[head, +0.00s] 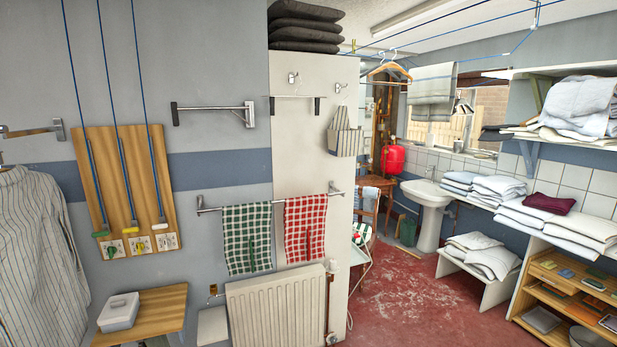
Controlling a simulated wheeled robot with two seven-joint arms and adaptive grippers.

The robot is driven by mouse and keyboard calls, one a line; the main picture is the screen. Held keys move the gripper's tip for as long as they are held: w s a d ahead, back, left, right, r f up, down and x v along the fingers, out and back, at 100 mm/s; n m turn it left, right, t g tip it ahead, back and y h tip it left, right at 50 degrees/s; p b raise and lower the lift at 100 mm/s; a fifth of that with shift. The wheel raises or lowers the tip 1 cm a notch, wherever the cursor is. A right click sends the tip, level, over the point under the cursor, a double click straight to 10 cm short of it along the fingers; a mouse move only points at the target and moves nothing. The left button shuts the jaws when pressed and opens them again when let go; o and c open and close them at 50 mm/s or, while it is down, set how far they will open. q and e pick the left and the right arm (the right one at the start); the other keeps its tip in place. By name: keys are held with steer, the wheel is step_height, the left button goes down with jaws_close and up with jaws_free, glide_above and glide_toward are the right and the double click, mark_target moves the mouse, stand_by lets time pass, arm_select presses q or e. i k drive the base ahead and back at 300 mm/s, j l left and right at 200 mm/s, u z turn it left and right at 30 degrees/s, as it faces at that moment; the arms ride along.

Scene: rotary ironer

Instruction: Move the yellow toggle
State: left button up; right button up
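A wooden board (107,180) hangs on the grey wall at the left, with three blue cords running up from it. The middle cord's rod ends in a yellow toggle (131,226), low on the board. Below it is a white plate with a yellow round piece (139,246). Neither of my grippers is in view.
A radiator (277,308) and towel rail are to the right. Red floor (400,290) is open further right.

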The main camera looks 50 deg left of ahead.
mark_target(134, 228)
steer(key=u, duration=0.95)
steer(key=l+u, duration=0.1)
steer(key=u, duration=0.4)
steer(key=k+u, duration=0.1)
steer(key=u, duration=1.35)
